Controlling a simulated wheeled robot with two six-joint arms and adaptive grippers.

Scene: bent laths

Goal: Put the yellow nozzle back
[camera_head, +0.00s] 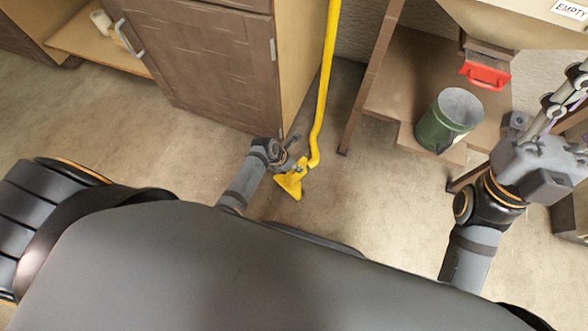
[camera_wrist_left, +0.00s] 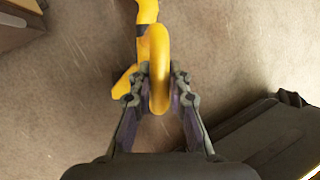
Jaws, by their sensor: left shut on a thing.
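The yellow nozzle (camera_head: 290,183) has a flat, flared end low over the floor in the head view. A long yellow tube (camera_head: 325,85) with a bend at its lower end rises past the cabinet and leaves the top of the picture. My left gripper (camera_head: 292,160) is beside the flared end. In the left wrist view my left gripper (camera_wrist_left: 159,90) has its fingers on both sides of a curved yellow part (camera_wrist_left: 159,65) and is shut on it. My right gripper (camera_head: 572,95) is at the right edge, partly cut off; its opening is unclear.
A brown cabinet (camera_head: 205,65) stands left of the tube. A shelf stand (camera_head: 400,75) to the right carries a green bucket (camera_head: 440,125) below a hopper with a red handle (camera_head: 486,76), near my right arm. A label reading EMPTY (camera_head: 571,9) is above. Floor shows between cabinet and stand.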

